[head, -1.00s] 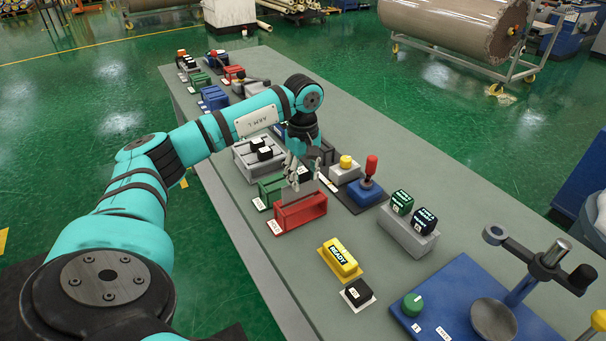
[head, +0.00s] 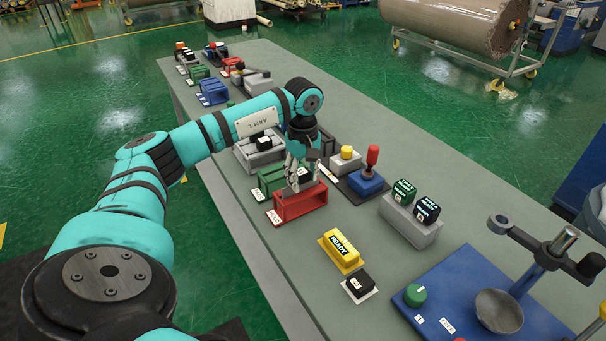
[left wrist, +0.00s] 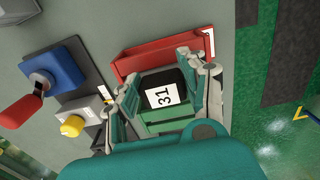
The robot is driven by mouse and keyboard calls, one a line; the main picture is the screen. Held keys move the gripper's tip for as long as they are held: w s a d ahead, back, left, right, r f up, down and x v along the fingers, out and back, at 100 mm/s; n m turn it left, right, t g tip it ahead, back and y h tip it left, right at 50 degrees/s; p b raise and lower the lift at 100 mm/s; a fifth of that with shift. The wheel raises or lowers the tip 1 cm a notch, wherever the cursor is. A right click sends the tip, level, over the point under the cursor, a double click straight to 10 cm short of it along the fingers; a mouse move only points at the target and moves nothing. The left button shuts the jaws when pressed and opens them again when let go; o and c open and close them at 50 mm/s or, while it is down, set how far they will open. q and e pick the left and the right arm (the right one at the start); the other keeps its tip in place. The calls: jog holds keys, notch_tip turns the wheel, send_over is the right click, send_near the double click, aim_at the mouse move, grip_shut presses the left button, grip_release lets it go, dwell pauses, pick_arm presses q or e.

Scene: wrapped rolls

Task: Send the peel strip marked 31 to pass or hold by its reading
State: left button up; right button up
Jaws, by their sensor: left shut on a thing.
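The peel strip marked 31 (left wrist: 160,94) shows in the left wrist view as a black block with a white label, between the fingers of my left gripper (left wrist: 168,78). The gripper is shut on it. In the head view my left gripper (head: 303,178) points down at the far side of the red tray (head: 300,204), and the fingers mostly hide the strip. A green tray (head: 268,181) stands beside the red one. In the wrist view the red tray (left wrist: 140,62) lies just beyond the strip. My right gripper is not in view.
A blue base with a red-knobbed lever (head: 367,185) and a yellow button (head: 347,152) stand close right of the gripper. Nearer are a grey holder (head: 412,230) with two blocks, a yellow READY block (head: 341,253) and a blue fixture (head: 455,285).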

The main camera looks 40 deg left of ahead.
pick_arm(q)
jog(key=shift+f+b, duration=0.75)
jog(key=shift+f, duration=0.55)
jog(key=o, duration=1.2)
jog(key=shift+o, duration=0.2)
notch_tip(320, 180, up, 12)
jog(key=shift+s+f, duration=0.1)
